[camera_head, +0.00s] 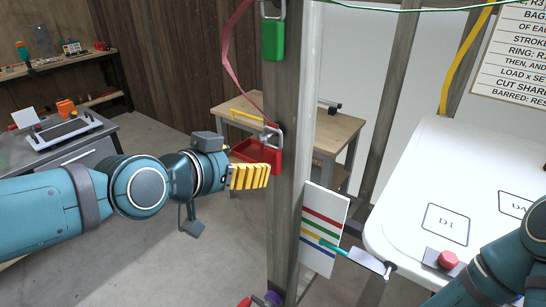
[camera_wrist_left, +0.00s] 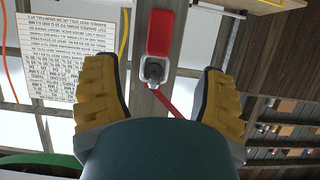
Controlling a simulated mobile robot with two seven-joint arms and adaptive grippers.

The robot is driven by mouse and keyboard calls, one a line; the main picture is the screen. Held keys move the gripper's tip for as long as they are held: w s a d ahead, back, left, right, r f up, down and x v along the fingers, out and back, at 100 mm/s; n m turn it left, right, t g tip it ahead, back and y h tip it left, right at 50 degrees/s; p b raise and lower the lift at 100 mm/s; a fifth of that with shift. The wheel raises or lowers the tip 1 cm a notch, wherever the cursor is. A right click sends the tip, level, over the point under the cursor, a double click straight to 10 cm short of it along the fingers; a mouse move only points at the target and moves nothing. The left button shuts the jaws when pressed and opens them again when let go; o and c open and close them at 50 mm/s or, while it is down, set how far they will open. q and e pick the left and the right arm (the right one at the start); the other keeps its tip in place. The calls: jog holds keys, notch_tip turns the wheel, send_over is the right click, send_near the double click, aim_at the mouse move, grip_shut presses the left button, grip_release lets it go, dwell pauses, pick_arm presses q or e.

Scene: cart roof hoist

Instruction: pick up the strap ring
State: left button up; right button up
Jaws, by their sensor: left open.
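A red strap (camera_head: 232,62) hangs down to the wooden post and ends at a grey metal ring (camera_head: 274,137), which sits on top of a red block. In the left wrist view, the ring (camera_wrist_left: 153,73) and the red block (camera_wrist_left: 160,33) lie between my fingers, with the red strap (camera_wrist_left: 168,104) running off below. My left gripper (camera_head: 252,177) is open, its yellow fingers just below the ring and close to the post in the head view. It also shows in the left wrist view (camera_wrist_left: 157,75), with nothing held. My right gripper is out of view.
A green padlock-like block (camera_head: 272,40) hangs higher on the wooden post (camera_head: 286,215). A striped card (camera_head: 325,228) and a teal-handled tool (camera_head: 350,257) are right of the post. A white table (camera_head: 420,185) with a red button (camera_head: 447,260) stands further right.

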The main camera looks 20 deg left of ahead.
aim_at(269, 158)
pick_arm(q)
jog(key=shift+b+x, duration=0.35)
jog(key=shift+x, duration=4.65)
jog(key=shift+d, duration=0.1)
grip_shut()
